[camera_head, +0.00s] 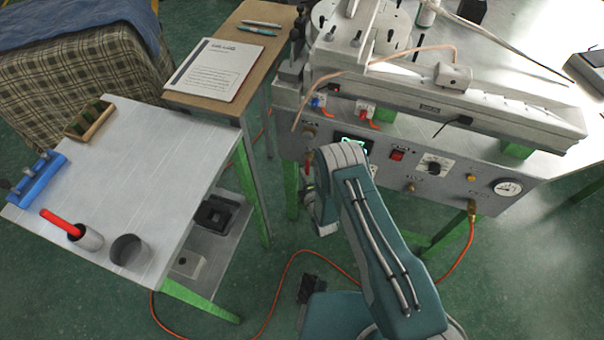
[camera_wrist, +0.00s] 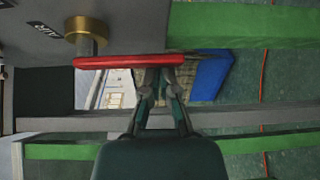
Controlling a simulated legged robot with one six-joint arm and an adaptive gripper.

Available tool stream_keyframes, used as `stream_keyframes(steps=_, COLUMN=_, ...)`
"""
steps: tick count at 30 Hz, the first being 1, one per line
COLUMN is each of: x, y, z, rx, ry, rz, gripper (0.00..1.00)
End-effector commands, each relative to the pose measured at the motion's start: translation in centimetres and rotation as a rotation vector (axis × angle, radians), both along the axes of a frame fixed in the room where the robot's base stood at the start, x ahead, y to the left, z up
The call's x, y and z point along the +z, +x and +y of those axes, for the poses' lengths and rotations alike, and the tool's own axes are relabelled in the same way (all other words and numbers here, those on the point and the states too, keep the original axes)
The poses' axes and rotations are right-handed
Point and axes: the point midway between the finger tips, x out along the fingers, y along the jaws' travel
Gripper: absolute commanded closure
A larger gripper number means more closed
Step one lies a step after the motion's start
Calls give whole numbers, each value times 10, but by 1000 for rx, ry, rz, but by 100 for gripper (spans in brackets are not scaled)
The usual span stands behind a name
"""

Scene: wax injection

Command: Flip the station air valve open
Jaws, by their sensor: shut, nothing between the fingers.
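The air valve shows in the wrist view as a brass fitting (camera_wrist: 86,28) on the grey panel beside an "AIR" label, with a long red lever (camera_wrist: 115,62) reaching to the right. My gripper (camera_wrist: 160,75) is shut and empty. Its fingertips are at the lever's edge, near the free end. Whether they touch the lever I cannot tell. In the head view my arm hides most of the gripper.
The station panel carries a red switch (camera_head: 397,155), a dial (camera_head: 433,166) and a gauge (camera_head: 507,187). A green table leg (camera_head: 291,190) stands close to the lever. A side table (camera_head: 150,160) with cups stands to the left. An orange hose (camera_head: 285,270) runs over the floor.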

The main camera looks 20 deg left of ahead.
Motion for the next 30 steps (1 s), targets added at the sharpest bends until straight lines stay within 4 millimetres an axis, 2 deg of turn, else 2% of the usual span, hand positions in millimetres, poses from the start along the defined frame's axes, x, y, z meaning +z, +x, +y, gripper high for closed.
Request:
stream_keyframes(steps=17, x=0, y=0, z=-9, rx=-1, ry=-145, rz=9, gripper=100)
stream_keyframes(steps=30, x=5, y=-1, z=-29, rx=-1, ry=-533, rz=32, gripper=100)
